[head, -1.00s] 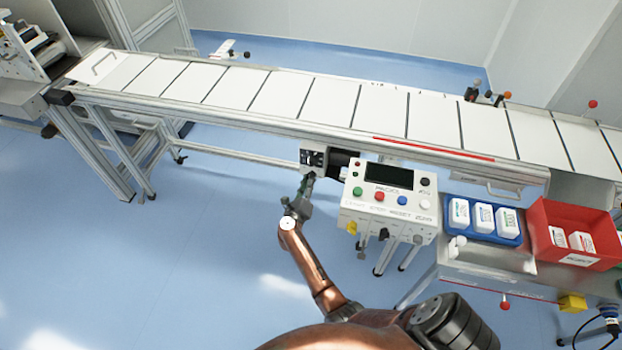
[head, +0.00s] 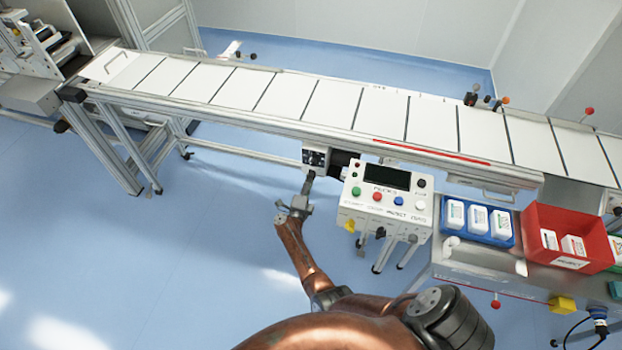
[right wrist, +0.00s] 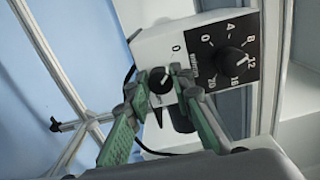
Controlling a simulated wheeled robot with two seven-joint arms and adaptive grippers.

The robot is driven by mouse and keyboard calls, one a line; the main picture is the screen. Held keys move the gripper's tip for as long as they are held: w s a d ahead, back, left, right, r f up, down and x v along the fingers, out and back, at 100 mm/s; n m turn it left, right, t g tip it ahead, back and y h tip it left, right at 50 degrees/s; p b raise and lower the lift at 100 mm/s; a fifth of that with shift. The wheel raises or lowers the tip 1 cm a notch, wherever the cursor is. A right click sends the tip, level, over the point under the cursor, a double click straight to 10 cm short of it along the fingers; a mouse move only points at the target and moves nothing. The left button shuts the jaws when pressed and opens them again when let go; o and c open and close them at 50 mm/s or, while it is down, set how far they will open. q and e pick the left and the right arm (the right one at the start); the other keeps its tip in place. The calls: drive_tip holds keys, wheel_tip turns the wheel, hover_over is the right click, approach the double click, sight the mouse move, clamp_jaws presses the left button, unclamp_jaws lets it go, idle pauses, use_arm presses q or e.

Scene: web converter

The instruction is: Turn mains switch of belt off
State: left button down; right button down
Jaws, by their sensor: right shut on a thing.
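The belt's control box (head: 315,157) is a small white box with a black front, mounted under the conveyor edge. In the right wrist view the box (right wrist: 160,43) has a black rotary mains switch (right wrist: 160,81) on its white face, with a "0" printed above it. My right gripper (head: 309,184) is at the box's underside in the head view. In the right wrist view its green-padded fingers (right wrist: 163,92) are shut on the switch, one at each side. The fingers partly hide the switch, so I cannot tell its exact setting. My left gripper is not in view.
A numbered dial (right wrist: 230,62) sits on the box's black face, close to the switch. A white button panel (head: 388,200) stands just right of my right gripper. The conveyor belt (head: 330,104) runs above. Blue floor (head: 190,240) is clear to the left.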

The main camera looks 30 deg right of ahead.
drive_tip(key=shift+w+a+n, duration=0.1)
drive_tip(key=shift+n, duration=0.2)
drive_tip(key=c, duration=1.7)
unclamp_jaws()
drive_tip(key=shift+c, duration=0.2)
